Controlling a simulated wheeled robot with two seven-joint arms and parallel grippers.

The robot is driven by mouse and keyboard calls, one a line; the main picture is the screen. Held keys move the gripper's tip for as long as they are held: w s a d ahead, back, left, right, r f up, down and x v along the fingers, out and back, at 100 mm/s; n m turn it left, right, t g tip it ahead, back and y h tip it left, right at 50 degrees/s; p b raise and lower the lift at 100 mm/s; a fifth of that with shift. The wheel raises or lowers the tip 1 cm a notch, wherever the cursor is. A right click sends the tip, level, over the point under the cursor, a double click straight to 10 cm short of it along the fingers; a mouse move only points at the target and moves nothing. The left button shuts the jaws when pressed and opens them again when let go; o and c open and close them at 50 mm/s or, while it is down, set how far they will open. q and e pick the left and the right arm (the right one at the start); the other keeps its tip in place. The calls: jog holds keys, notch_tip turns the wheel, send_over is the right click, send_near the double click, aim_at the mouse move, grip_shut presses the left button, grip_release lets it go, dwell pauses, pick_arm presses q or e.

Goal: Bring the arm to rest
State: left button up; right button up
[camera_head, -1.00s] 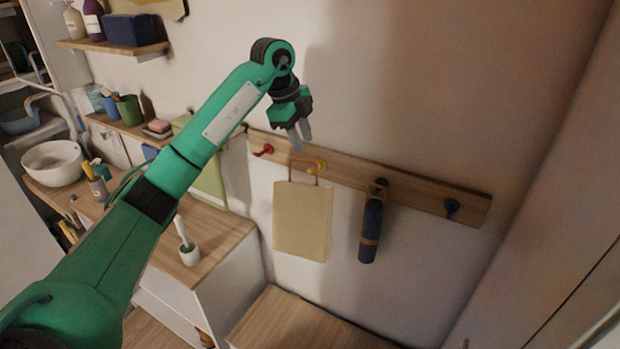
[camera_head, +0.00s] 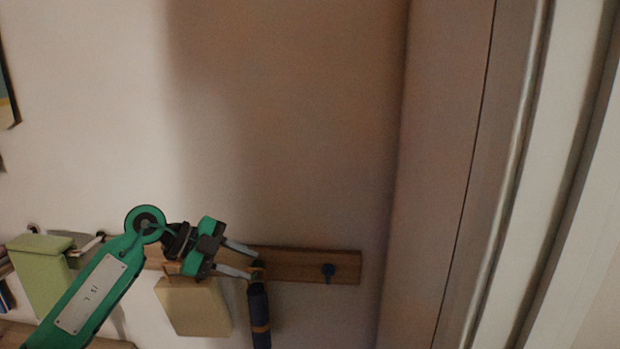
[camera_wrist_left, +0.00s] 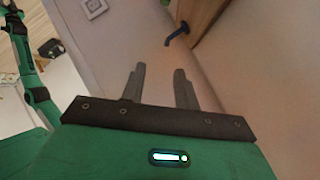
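My left arm (camera_head: 100,290) comes in from the lower left in the head view. Its left gripper (camera_head: 252,264) points right in front of the wooden hook rail (camera_head: 300,265). In the left wrist view the two fingers (camera_wrist_left: 160,72) stand apart with nothing between them. In the head view the fingertips overlap the rail near the dark rolled item; I cannot tell whether they touch. My right gripper is not in view.
A tan bag (camera_head: 195,308) and a dark blue rolled item (camera_head: 259,310) hang below the rail. A blue hook (camera_head: 328,271) is bare, right of the gripper. A green box (camera_head: 40,270) is at left. The wall above is clear; a tall panel (camera_head: 440,180) stands at right.

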pick_arm(q)
jog(key=s+d+r+n+t+h, duration=0.25)
jog(key=s+d+t+h, duration=0.3)
jog(key=h, duration=0.35)
jog(key=s+a+f+n+t+y, duration=0.35)
jog(key=a+f+n+y, duration=0.35)
jog(key=f+n+y, duration=0.35)
jog(key=s+a+f+n+t+y, duration=0.3)
jog(key=a+f+n+t+y, duration=0.2)
jog(key=a+f+n+y, duration=0.45)
jog(key=s+d+f+g, duration=0.1)
jog(key=s+f+g, duration=0.65)
jog(key=s, duration=0.45)
jog(key=s+d+f+g, duration=0.1)
jog(key=s+f+g, duration=0.6)
jog(key=s, duration=0.6)
notch_tip(320, 180, down, 32)
jog(key=s+a+f, duration=0.3)
jog(key=s+f, duration=1.6)
jog(key=shift+s+f+g+y, duration=0.15)
jog(key=shift+f+g+y, duration=0.2)
jog(key=shift+g, duration=0.1)
